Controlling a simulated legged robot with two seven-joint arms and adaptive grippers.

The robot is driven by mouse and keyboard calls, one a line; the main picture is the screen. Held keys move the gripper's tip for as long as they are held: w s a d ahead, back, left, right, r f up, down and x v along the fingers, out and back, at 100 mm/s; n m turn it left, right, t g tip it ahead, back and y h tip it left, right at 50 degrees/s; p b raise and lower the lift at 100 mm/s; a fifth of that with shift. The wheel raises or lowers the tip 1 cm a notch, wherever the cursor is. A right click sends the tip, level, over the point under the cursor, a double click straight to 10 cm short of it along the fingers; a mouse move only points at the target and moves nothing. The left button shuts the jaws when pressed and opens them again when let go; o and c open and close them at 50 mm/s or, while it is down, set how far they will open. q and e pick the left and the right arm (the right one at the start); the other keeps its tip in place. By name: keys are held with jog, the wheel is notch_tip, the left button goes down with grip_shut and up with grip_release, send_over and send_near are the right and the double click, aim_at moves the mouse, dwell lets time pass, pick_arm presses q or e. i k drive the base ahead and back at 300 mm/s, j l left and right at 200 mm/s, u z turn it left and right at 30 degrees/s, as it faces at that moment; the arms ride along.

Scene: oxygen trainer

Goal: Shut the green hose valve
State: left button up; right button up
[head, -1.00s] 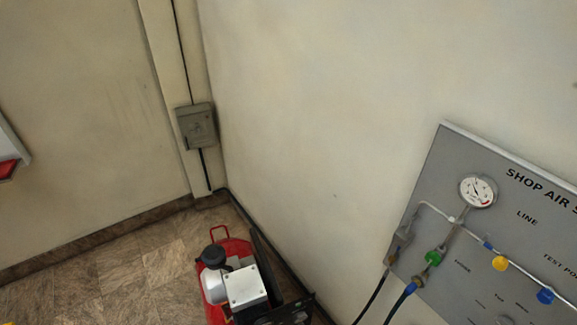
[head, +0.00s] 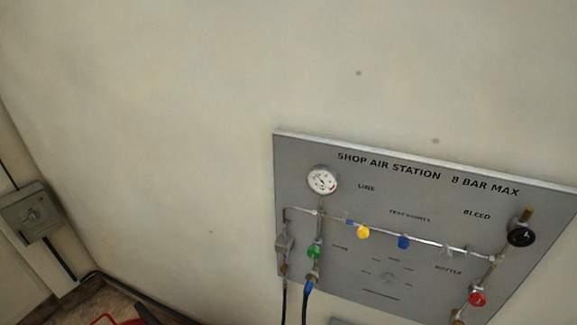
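The green hose valve (head: 314,252) sits on the left part of the grey shop air panel (head: 345,280), on the vertical pipe below the round gauge (head: 322,180). Neither of my grippers is in view.
A yellow knob (head: 363,232) and a blue knob (head: 403,242) sit along the pipe to the right. A red knob (head: 477,298) and a black knob (head: 521,236) are at the panel's right. A grey wall box (head: 30,213) is far left. Red equipment (head: 132,319) shows at the lower left.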

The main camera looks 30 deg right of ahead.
aim_at(313, 251)
jog(key=z, duration=0.45)
jog(key=k+z, duration=0.1)
jog(key=z, duration=0.35)
jog(key=l+z, duration=0.1)
jog(key=z, duration=0.3)
jog(key=k+z, duration=0.1)
jog(key=z, duration=0.35)
jog(key=i+l+u, duration=0.1)
jog(key=l+u, duration=0.35)
